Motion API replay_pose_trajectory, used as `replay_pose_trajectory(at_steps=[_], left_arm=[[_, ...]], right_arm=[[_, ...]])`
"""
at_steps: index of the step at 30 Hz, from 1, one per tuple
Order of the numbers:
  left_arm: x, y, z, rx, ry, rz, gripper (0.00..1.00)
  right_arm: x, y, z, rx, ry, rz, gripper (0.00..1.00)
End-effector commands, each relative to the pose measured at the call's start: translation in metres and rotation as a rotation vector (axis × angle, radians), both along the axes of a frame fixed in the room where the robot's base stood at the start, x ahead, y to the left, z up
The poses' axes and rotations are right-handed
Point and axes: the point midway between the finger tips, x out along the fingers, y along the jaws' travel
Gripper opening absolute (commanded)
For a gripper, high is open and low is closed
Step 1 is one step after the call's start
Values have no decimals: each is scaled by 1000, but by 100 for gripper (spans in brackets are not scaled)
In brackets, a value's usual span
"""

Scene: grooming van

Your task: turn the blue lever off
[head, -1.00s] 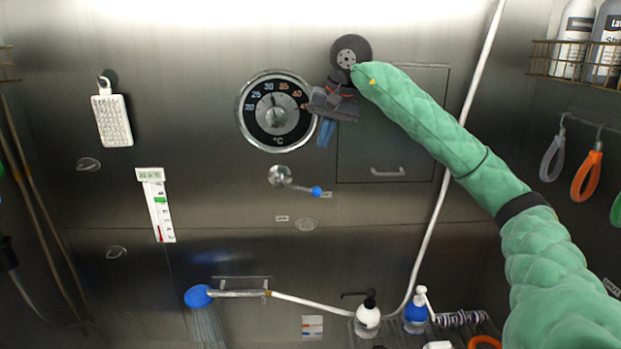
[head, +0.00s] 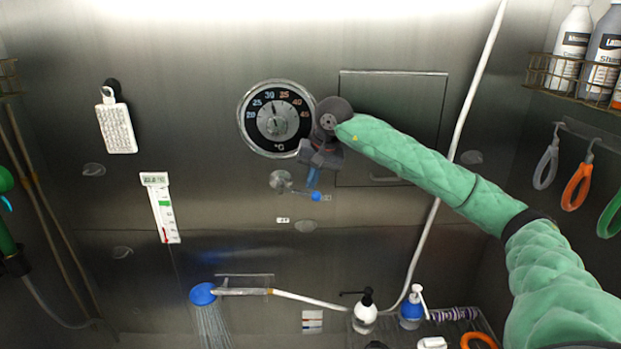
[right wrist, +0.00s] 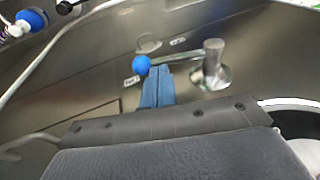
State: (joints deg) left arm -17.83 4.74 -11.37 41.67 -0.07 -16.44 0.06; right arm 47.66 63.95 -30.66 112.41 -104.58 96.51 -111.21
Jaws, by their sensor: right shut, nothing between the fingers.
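The lever is a metal arm with a blue ball tip (head: 316,196), fixed to a round metal hub (head: 281,180) on the steel wall below the temperature dial. It points to the right and slightly down. My right gripper (head: 312,178) is shut and empty, its blue fingers just above the blue tip in the head view. In the right wrist view the shut fingers (right wrist: 157,88) lie close to the blue ball (right wrist: 141,65) and the lever's hub (right wrist: 211,66); whether they touch it I cannot tell. Water streams from the blue shower head (head: 203,294). My left gripper is not in view.
The temperature dial (head: 277,119) is left of my right wrist. A steel panel door (head: 400,95) is behind my right arm. A white hose (head: 476,85) runs down the wall. Pump bottles (head: 365,316) stand below.

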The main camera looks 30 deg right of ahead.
Motion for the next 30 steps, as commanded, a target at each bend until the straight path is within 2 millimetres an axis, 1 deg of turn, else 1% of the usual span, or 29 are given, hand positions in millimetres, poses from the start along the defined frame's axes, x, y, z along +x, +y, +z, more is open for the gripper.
replay_pose_trajectory(at_steps=[1, 3, 6, 11, 21, 26, 29, 30], left_arm=[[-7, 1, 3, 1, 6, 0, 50], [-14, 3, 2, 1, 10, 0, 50], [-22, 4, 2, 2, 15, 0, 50], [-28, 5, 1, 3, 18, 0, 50], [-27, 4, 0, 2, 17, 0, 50], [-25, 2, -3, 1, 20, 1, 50], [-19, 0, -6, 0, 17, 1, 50], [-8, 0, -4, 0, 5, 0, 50]], right_arm=[[1, 1, -1, 0, 2, 0, 0], [2, 1, -6, 0, 2, 0, 0], [4, 1, -11, 1, 1, 0, 0], [5, 2, -14, 0, 0, 0, 0], [5, 2, -15, 0, 0, 0, 0], [4, -1, -17, 5, -2, 0, 0], [4, -5, -20, 13, -6, 0, 0], [5, -7, -21, 18, -8, -1, 0]])
